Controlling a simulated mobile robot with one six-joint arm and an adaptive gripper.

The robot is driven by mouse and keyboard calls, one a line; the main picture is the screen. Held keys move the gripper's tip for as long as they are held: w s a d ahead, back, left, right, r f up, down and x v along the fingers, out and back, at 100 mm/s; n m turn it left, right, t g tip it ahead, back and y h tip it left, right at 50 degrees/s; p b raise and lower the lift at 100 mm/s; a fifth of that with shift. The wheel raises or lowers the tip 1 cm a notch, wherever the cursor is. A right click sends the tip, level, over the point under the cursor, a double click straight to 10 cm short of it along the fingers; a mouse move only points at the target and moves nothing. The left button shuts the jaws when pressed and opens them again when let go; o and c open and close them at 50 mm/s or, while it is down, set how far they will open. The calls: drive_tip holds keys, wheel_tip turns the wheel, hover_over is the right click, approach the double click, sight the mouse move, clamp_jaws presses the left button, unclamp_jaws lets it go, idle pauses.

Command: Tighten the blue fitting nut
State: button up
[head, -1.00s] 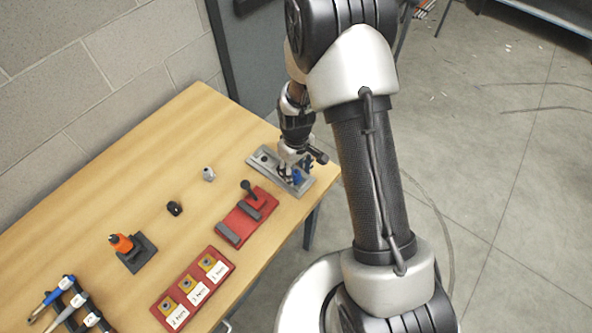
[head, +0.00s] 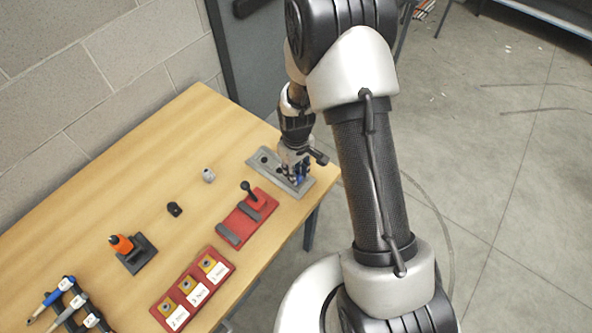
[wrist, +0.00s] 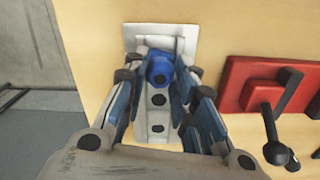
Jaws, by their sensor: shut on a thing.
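The blue fitting nut (wrist: 159,70) sits on a grey plate (wrist: 155,125) with a row of dark holes along it. In the wrist view my gripper (wrist: 158,78) reaches over the plate with one finger on each side of the nut, shut on it. In the head view my gripper (head: 298,174) is down at the right end of the grey plate (head: 262,160) near the table's far right corner. The nut is mostly hidden there by the fingers.
A red fixture with a black lever (head: 240,222) stands close by the plate.

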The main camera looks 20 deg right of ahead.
drive_tip(key=shift+m, duration=1.6)
drive_tip(key=o, duration=1.1)
drive_tip(key=shift+r, duration=0.1)
wheel_tip(320, 180, up, 12)
